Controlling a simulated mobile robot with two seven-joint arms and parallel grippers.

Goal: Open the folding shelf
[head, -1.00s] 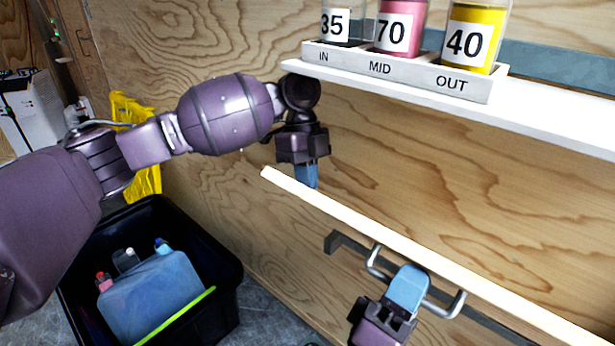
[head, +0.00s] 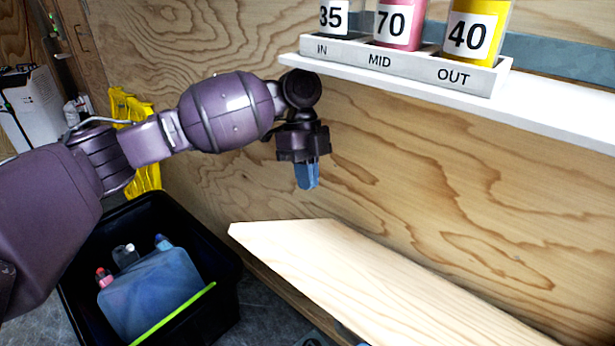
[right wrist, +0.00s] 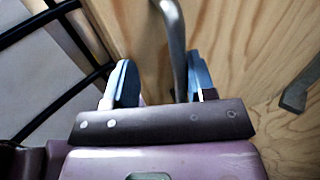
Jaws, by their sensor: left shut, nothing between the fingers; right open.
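The folding shelf (head: 390,285) is a pale wooden board against the plywood wall. In the head view its broad upper face shows, running from the middle to the lower right, and its handle is hidden. My left gripper (head: 307,176) is shut and empty, pointing down above the board's far left end, apart from it. My right gripper (right wrist: 158,85) is hidden in the head view. In the right wrist view it is open, with a grey metal handle bar (right wrist: 178,45) between its blue fingers, nearer the right one. Whether the bar touches a finger is unclear.
A white fixed shelf (head: 560,122) above holds a labelled tray (head: 400,68) with several numbered containers. A black bin (head: 225,295) with a blue jug (head: 150,290) stands on the floor at the lower left. A yellow object (head: 130,108) is behind my left arm.

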